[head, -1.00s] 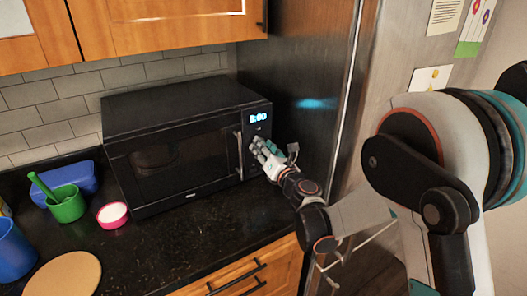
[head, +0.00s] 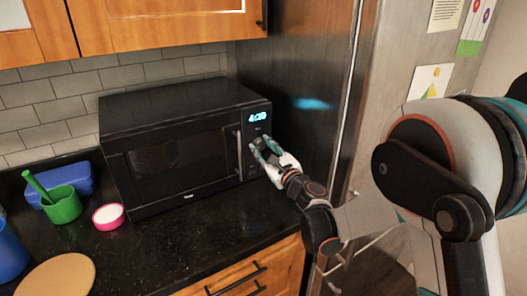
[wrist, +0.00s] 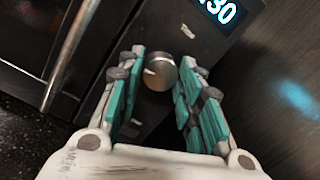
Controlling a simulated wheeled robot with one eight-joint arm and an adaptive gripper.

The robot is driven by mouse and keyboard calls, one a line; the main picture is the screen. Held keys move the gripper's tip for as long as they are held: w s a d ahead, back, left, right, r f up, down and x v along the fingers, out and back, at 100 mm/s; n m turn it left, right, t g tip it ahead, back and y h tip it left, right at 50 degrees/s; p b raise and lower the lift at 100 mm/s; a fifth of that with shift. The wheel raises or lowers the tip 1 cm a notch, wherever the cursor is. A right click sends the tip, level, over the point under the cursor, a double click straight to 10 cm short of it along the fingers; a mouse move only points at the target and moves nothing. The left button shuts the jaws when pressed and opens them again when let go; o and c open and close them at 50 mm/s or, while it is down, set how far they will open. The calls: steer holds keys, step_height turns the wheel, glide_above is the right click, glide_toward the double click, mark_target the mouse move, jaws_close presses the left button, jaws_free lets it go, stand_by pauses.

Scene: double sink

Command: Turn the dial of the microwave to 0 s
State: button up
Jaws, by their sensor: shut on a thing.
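The black microwave (head: 178,165) stands on the counter with its door closed. Its lit blue display (head: 258,116) is blurred in the head view; the wrist view shows the display's last digits (wrist: 218,10) as 30. The round silver dial (wrist: 160,73) sits on the control panel below the display. My gripper (head: 259,148) is at the panel, right of the door handle, and hides the dial in the head view. In the wrist view its teal-padded fingers are on both sides of the dial, shut on it.
The vertical door handle (wrist: 69,55) is close left of my fingers. A steel fridge (head: 315,90) stands close on the right. A green cup (head: 65,206), a pink bowl (head: 108,216) and a round board (head: 58,278) are left on the counter. The counter before the microwave is clear.

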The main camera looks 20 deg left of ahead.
steer(key=n, duration=0.4)
steer(key=shift+y, duration=0.3)
steer(key=n, duration=0.4)
steer(key=shift+w+g, duration=0.1)
steer(key=shift+g, duration=0.3)
steer(key=n+g, duration=0.1)
steer(key=n, duration=0.6)
steer(key=n+g, duration=0.1)
steer(key=n, duration=0.6)
steer(key=shift+d+n, duration=0.1)
steer(key=shift+n, duration=0.2)
steer(key=n, duration=0.3)
steer(key=shift+n+p, duration=0.3)
steer(key=shift+p, duration=0.05)
steer(key=n, duration=0.3)
steer(key=shift+r+n, duration=0.1)
steer(key=shift+n, duration=0.2)
steer(key=n+h, duration=0.1)
steer(key=n, duration=0.4)
steer(key=shift+p, duration=0.3)
steer(key=n+h, duration=0.1)
steer(key=n, duration=0.3)
steer(key=shift+n+t, duration=0.4)
steer(key=n, duration=0.5)
steer(key=shift+t, duration=0.4)
steer(key=n, duration=0.4)
steer(key=shift+r+n+t+h+b, duration=0.1)
steer(key=shift+n+t+h+b, duration=0.2)
steer(key=shift+n, duration=0.1)
